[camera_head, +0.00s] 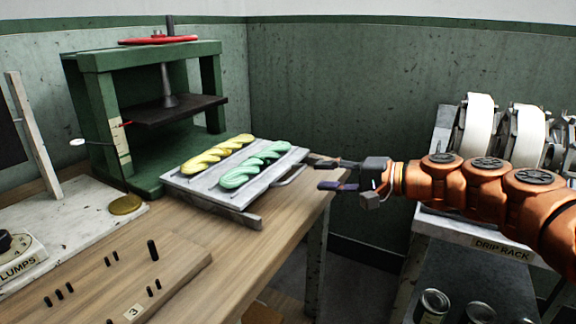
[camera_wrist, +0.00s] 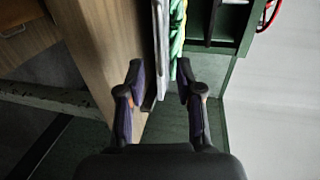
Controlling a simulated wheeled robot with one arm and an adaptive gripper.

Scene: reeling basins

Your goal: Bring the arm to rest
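My gripper (camera_head: 338,175) is at the end of my orange arm, which reaches in from the right in the head view. Its fingers are spread apart and nothing is between them. It hangs in the air just right of the tray's handle (camera_head: 290,176), over the gap beside the wooden bench (camera_head: 280,232). In the wrist view the open fingers (camera_wrist: 160,92) point toward the bench edge and the tray's side. The grey tray (camera_head: 205,197) holds a yellow twisted skein (camera_head: 217,154) and a green twisted skein (camera_head: 254,165).
A green press (camera_head: 98,110) with a red handwheel (camera_head: 158,39) stands behind the tray. A rack labelled DRIP RACK (camera_head: 500,248) with white reels (camera_head: 478,122) is at right, near my arm. A pegged board (camera_head: 150,265) lies at front left. Open floor shows between bench and rack.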

